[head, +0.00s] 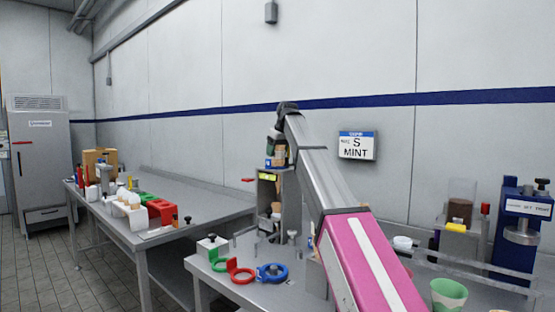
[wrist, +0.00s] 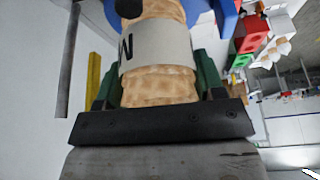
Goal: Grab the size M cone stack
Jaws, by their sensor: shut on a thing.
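My gripper (wrist: 158,80) is shut on a cone stack (wrist: 160,85), with a dark green finger on each side of it. The stack is tan and waffle-textured, with a white paper band bearing a dark letter that reads like a W in the wrist view, possibly an M upside down. A blue ring (wrist: 222,14) surrounds or sits against the stack's end at the top of the wrist view; I cannot tell which. In the head view my gripper (head: 277,148) hangs at the arm's end over the near table's back part, and the stack is hard to make out there.
A grey stand (head: 289,200) is just below my gripper. Red (head: 241,272) and blue (head: 272,272) rings lie on the near table. A green cup (head: 449,294) and a blue machine (head: 520,225) stand at right. Another table (head: 190,205) is at left.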

